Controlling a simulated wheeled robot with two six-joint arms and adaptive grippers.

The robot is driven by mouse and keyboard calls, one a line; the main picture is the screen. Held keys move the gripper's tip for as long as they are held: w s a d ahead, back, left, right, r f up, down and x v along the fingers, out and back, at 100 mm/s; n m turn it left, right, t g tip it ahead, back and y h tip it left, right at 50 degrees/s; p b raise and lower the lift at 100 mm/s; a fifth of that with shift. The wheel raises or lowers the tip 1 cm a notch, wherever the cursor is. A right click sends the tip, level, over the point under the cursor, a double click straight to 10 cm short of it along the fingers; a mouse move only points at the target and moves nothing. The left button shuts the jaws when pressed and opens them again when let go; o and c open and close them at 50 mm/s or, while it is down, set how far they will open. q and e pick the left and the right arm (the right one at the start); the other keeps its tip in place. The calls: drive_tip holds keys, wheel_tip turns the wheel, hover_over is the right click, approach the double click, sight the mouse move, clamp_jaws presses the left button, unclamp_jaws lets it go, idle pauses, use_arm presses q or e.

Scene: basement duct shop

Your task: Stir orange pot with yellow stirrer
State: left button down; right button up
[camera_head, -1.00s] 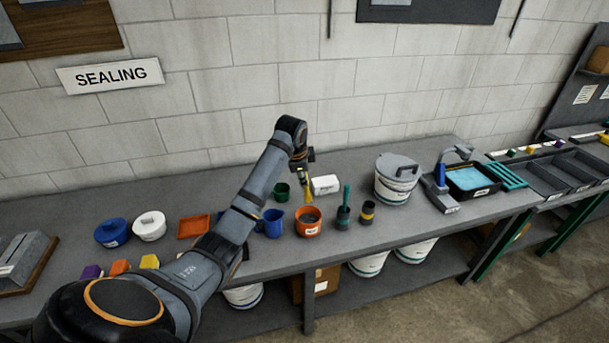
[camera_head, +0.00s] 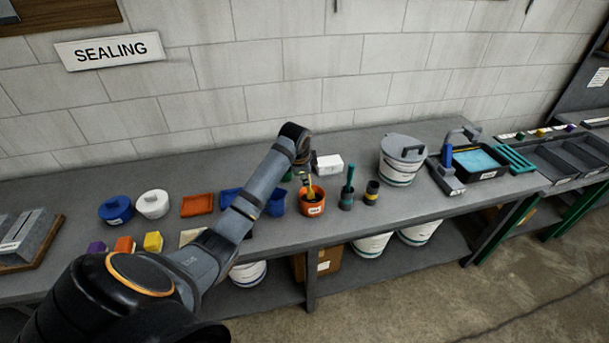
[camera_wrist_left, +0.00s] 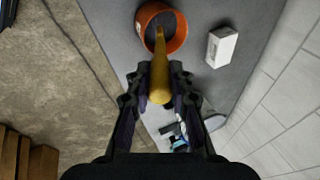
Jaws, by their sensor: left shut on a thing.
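The orange pot (camera_head: 313,209) stands on the grey bench with a white label on its front and dark contents. My left gripper (camera_head: 309,177) is over the pot, shut on the yellow stirrer (camera_head: 310,192), whose lower end is down inside the pot. In the left wrist view the yellow stirrer (camera_wrist_left: 160,80) lies between the fingers of my left gripper (camera_wrist_left: 160,92), and its far end reaches into the orange pot (camera_wrist_left: 177,42). The stirrer's tip is hard to make out in the dark contents. My right gripper is in neither view.
A dark cup with a teal-handled tool (camera_head: 347,196) and another dark cup with a yellow band (camera_head: 371,193) stand right of the pot. A blue cup (camera_head: 276,203) is close on its left. A white box (camera_head: 329,165) lies behind. A white bucket (camera_head: 400,163) stands farther right.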

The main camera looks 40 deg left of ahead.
sight(309, 187)
use_arm(q)
drive_tip(key=shift+b+x, duration=0.95)
drive_tip(key=shift+x, duration=1)
drive_tip(key=shift+w+f, duration=0.15)
drive_tip(key=shift+f, duration=0.25)
